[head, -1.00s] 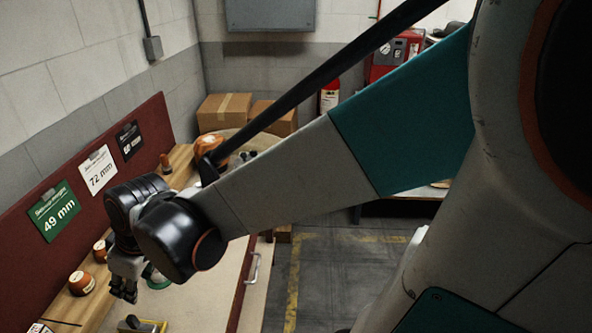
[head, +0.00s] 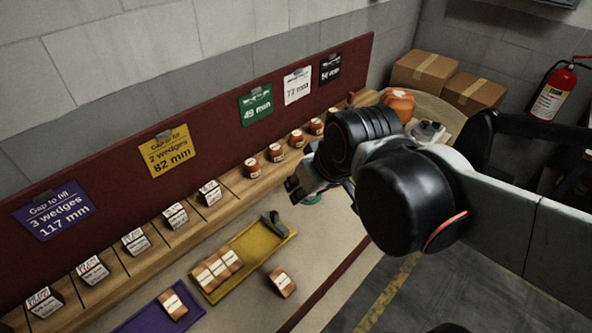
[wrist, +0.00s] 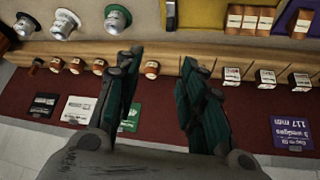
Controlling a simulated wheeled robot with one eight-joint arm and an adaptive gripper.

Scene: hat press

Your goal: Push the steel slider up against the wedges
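The yellow tray (head: 243,252) lies on the bench and also shows at the top of the wrist view (wrist: 203,12). Several wood-coloured wedges (head: 217,268) stand side by side toward its near-left end. The steel slider (head: 275,222), with a dark upright knob, sits at its far-right end, with bare yellow floor between it and the wedges. The slider shows as a grey piece in the wrist view (wrist: 171,14). My gripper (wrist: 160,60) is open and empty, its two fingers well apart. In the head view my gripper (head: 297,187) is above the bench, beyond the slider's end of the tray.
A loose wedge (head: 282,282) lies right of the yellow tray. A purple tray (head: 150,317) holding a wedge (head: 173,304) lies to the left. Labelled blocks (head: 175,215) and small brown pots (head: 275,153) line the back shelf. Hats (wrist: 117,18) show in the wrist view.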

